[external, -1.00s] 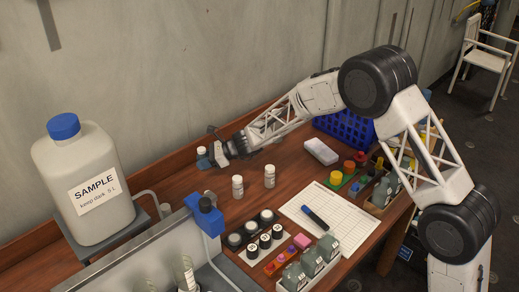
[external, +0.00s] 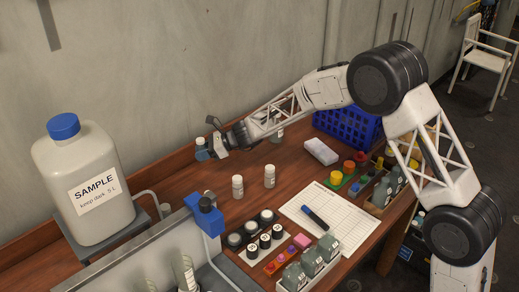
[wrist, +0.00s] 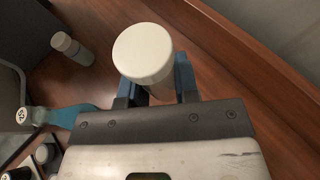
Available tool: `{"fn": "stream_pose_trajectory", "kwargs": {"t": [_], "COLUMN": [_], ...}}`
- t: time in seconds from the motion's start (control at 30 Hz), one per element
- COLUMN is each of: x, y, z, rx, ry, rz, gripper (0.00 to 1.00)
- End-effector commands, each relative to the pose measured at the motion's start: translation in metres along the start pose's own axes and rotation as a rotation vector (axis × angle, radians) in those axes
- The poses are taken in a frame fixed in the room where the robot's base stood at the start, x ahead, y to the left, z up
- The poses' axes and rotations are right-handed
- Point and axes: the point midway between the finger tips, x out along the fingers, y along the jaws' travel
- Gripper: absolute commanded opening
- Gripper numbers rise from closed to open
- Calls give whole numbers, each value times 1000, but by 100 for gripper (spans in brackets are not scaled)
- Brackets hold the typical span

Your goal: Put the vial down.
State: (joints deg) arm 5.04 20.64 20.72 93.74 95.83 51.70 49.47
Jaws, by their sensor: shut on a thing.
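The vial (wrist: 148,58) has a round, pale cap and sits between the two blue fingers of my gripper (wrist: 155,88) in the wrist view. My gripper is shut on it, and the cap hides most of its body. In the external view my gripper (external: 206,145) is at the far left part of the wooden table, near the back wall. The vial's small pale top (external: 200,141) shows at the fingertips there. I cannot tell whether its base touches the table.
Another capped vial (wrist: 72,48) shows in the wrist view. A blue clamp (external: 208,218) and large sample jug (external: 85,185) stand left. A blue crate (external: 350,128) is right.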

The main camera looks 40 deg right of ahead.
Motion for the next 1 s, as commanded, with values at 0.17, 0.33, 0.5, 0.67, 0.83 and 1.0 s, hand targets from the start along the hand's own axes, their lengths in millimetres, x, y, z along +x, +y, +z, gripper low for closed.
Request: {"fn": "stream_pose_trajectory", "kwargs": {"t": [0.17, 0.33, 0.5, 0.67, 0.83, 1.0], "x": [-4, -18, -44, -77, -111, -136], "y": [-4, -18, -44, -71, -97, -114], "z": [-2, -7, -17, -29, -44, -54], "rx": [0, 0, 0, -1, -1, 1], "ry": [0, -2, -4, -5, -3, -1], "rz": [-1, -2, -4, -5, -5, -3], "gripper": [6, 6, 6, 6, 6, 6]}}
